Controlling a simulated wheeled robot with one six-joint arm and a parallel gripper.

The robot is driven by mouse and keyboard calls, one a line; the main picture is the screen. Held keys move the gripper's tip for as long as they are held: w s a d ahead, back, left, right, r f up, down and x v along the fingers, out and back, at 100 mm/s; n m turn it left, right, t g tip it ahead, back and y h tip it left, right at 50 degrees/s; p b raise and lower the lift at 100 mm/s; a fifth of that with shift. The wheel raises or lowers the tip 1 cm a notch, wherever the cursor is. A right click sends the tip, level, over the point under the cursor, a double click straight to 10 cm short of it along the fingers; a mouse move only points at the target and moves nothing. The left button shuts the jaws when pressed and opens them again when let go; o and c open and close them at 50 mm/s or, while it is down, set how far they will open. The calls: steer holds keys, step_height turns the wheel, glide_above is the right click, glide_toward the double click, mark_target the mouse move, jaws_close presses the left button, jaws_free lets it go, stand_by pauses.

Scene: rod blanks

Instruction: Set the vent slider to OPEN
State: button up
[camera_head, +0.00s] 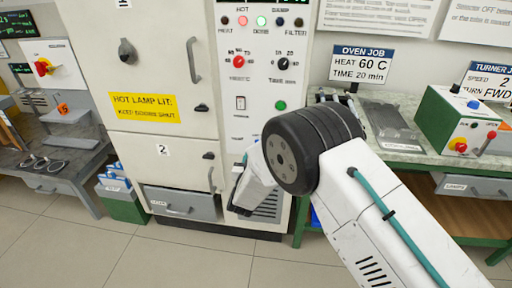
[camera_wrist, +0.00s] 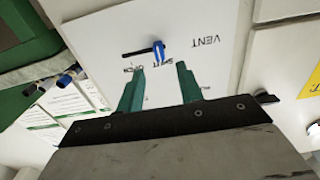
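The vent slider's blue knob (camera_wrist: 158,50) shows in the wrist view on a white panel (camera_wrist: 205,25), under upside-down VENT lettering. It sits at the right end of a short dark slot (camera_wrist: 135,53), by the SHUT label; the OPEN label is near the slot's left end. My gripper (camera_wrist: 160,66) has its two teal fingers apart and nothing between them. The fingertips point toward the knob, and I cannot tell whether they touch the panel. In the head view my arm hides the slider and most of the gripper.
The cabinet has a tall upper door (camera_head: 150,65) with a handle and a yellow sign (camera_head: 145,107), and a grey drawer (camera_head: 180,202) low down. A green bin (camera_head: 122,202) stands to its left. A bench (camera_head: 400,152) with a green control box (camera_head: 455,120) is at right. Floor in front is clear.

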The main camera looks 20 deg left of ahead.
steer(key=x, duration=0.7)
steer(key=shift+w, duration=0.2)
jaws_close()
